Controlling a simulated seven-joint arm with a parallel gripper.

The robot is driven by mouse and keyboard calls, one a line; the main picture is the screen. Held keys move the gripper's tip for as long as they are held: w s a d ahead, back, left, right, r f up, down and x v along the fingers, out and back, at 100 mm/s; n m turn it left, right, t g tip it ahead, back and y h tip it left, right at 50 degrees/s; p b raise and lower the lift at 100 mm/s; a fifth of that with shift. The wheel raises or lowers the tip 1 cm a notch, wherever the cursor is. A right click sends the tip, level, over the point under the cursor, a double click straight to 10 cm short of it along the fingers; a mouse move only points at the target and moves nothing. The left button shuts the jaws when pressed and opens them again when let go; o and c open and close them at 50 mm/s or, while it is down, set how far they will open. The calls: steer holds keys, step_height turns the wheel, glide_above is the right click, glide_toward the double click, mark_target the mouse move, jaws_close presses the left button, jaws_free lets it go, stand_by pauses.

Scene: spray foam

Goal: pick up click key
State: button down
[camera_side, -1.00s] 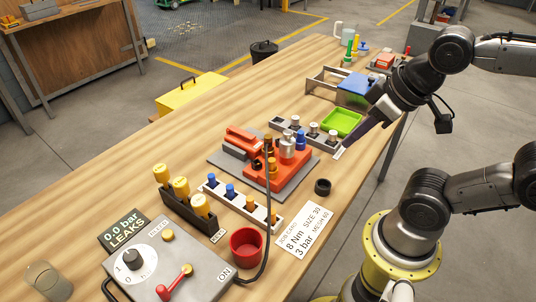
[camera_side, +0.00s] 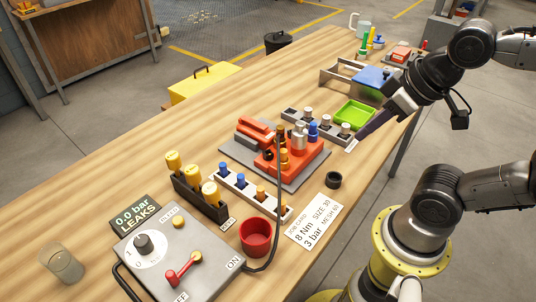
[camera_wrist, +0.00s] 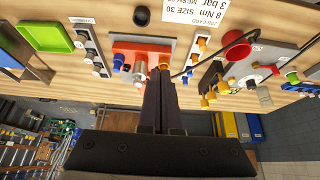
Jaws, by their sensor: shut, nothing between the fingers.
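I cannot tell for sure which thing is the click key. Slim upright tools with coloured handles stand at the far end of the bench, among them a yellow one (camera_side: 371,37) and a green one (camera_side: 363,48). My gripper (camera_side: 355,143) is shut and empty. Its long dark fingers point down toward the bench, near the green tray (camera_side: 371,119) and the row of grey-capped parts, well apart from the coloured handles. In the wrist view the fingers (camera_wrist: 160,76) lie together, and the red fixture (camera_wrist: 150,51) shows beyond their tips.
The red fixture stands on a grey plate (camera_side: 291,182) mid-bench. A job card (camera_side: 315,222), a black ring (camera_side: 333,180), a red cup (camera_side: 256,238) with a cable beside it and a control box (camera_side: 155,250) are nearer. A blue box (camera_side: 371,77) stands farther back. The bench's left side is mostly clear.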

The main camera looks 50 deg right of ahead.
steer(key=shift+c, duration=1.8)
jaws_free()
